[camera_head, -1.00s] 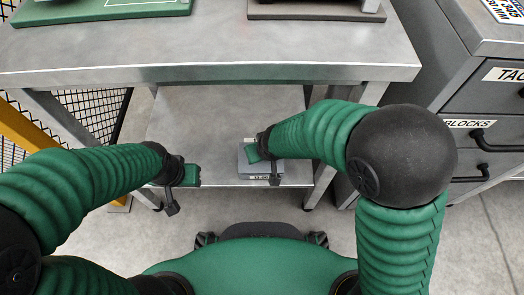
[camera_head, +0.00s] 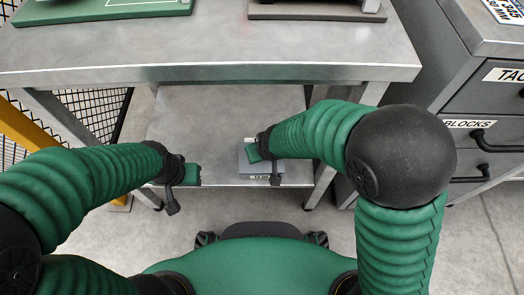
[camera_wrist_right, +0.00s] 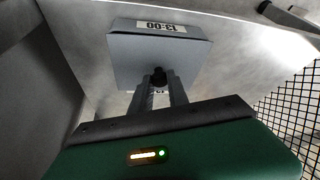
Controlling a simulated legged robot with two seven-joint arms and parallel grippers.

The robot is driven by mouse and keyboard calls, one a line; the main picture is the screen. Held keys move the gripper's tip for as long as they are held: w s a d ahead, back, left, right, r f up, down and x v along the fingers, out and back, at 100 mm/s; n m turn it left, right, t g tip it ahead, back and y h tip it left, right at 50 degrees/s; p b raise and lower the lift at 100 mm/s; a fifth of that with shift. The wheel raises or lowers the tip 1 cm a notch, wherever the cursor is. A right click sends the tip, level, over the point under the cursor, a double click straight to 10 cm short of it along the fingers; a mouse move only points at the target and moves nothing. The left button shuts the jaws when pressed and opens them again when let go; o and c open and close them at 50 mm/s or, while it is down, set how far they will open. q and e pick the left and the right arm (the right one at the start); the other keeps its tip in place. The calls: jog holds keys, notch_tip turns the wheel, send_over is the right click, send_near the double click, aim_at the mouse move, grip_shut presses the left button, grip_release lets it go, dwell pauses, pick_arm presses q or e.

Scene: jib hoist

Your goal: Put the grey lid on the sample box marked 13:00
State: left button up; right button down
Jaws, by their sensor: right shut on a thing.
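The sample box marked 13:00 (camera_head: 262,177) stands on the lower shelf, near its front edge, below my right arm. In the right wrist view its label (camera_wrist_right: 161,27) reads upside down on the face at the top. A plain grey surface, which looks like the grey lid (camera_wrist_right: 135,62), covers the box; I cannot tell whether it is fully seated. My right gripper (camera_wrist_right: 160,82) is shut on the dark knob (camera_wrist_right: 159,75) of this lid. My left gripper (camera_head: 187,178) hangs at the shelf's front left, apart from the box; its fingers are not clear.
The lower shelf (camera_head: 215,120) is bare around the box. The workbench top (camera_head: 215,50) overhangs it, with a bench leg (camera_head: 322,180) close on the right. A grey drawer cabinet (camera_head: 470,90) stands at the right, and black mesh fencing (camera_head: 98,115) at the left.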

jog(key=shift+f, duration=0.2)
dwell(0.4)
jog(key=c, duration=1.2)
grip_release()
notch_tip(320, 180, up, 7)
jog(key=p, duration=0.6)
jog(key=shift+r+p, duration=0.1)
jog(key=shift+p, duration=0.2)
